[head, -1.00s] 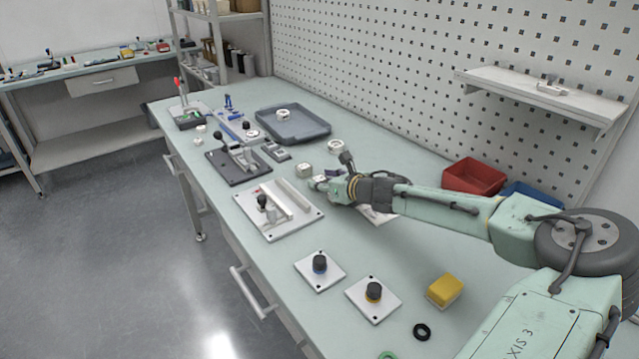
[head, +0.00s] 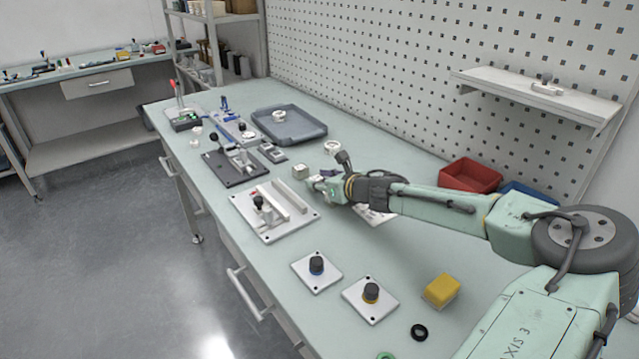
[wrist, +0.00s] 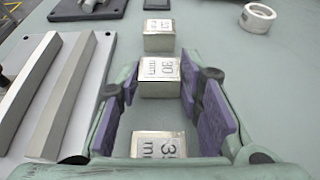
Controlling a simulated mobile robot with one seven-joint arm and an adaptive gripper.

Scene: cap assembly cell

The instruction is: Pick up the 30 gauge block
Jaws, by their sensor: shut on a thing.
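The 30 gauge block (wrist: 160,84) is a small pale metal block with "30 mm" on top, seen in the wrist view between my fingertips. My gripper (wrist: 161,91) has purple pads and is shut on this block, one pad at each side. In the head view my gripper (head: 318,182) is low over the bench, and its fingers mostly hide the block. Another marked block (wrist: 158,40) stands just beyond it. A third block (wrist: 158,146), its marking partly readable as starting with 3, sits nearer the wrist between the fingers. I cannot tell whether the 30 block touches the bench.
A white plate with a rail fixture (head: 274,211) lies left of my gripper. A white ring (wrist: 257,18) lies beyond to the right. A grey tray (head: 308,133) is farther back. Red (head: 470,175) and blue bins stand by the pegboard. Bench right of the blocks is clear.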

